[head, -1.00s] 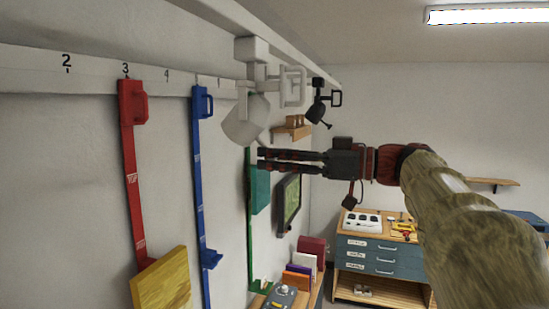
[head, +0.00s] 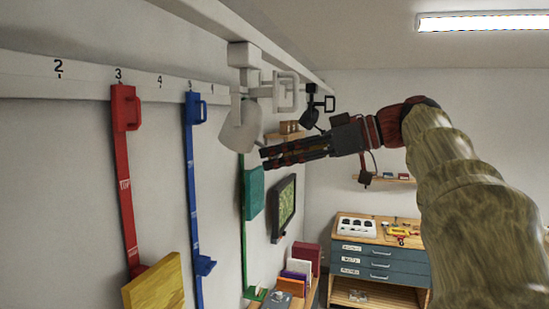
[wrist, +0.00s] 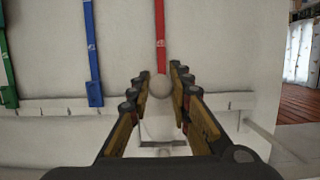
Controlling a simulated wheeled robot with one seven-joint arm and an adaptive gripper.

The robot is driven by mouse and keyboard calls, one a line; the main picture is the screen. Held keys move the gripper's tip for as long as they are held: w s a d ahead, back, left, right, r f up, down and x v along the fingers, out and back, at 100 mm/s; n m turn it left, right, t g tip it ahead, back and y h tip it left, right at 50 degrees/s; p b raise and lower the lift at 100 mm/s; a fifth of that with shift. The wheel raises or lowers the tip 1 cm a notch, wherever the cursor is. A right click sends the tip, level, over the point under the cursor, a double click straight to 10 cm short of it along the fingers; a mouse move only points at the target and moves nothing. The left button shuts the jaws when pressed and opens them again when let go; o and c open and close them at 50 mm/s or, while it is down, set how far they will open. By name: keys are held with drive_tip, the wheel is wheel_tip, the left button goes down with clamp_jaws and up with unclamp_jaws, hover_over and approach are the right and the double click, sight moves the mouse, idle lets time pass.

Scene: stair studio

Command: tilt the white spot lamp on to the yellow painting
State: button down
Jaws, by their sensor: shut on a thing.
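The white spot lamp (head: 241,126) hangs from the ceiling rail at the centre left of the head view, its head pointing down. The yellow painting (head: 154,284) is low on the left wall, below the red strap; no lit patch shows on it. My gripper (head: 265,158) reaches in from the right with its fingertips at the lamp's lower right edge. In the wrist view a pale round part of the lamp (wrist: 160,87) sits between the fingers (wrist: 161,77), which are closed on it. The exact contact is too small to see.
A black spot lamp (head: 310,115) hangs further along the rail. Red (head: 124,180), blue (head: 194,180) and green straps hang on the left wall. A dark-framed picture (head: 285,207) and a drawer cabinet (head: 380,262) stand beyond. Open air lies below my gripper.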

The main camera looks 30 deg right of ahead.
drive_tip(key=c, duration=1.6)
unclamp_jaws()
drive_tip(key=shift+c, duration=0.2)
drive_tip(key=v, duration=1.2)
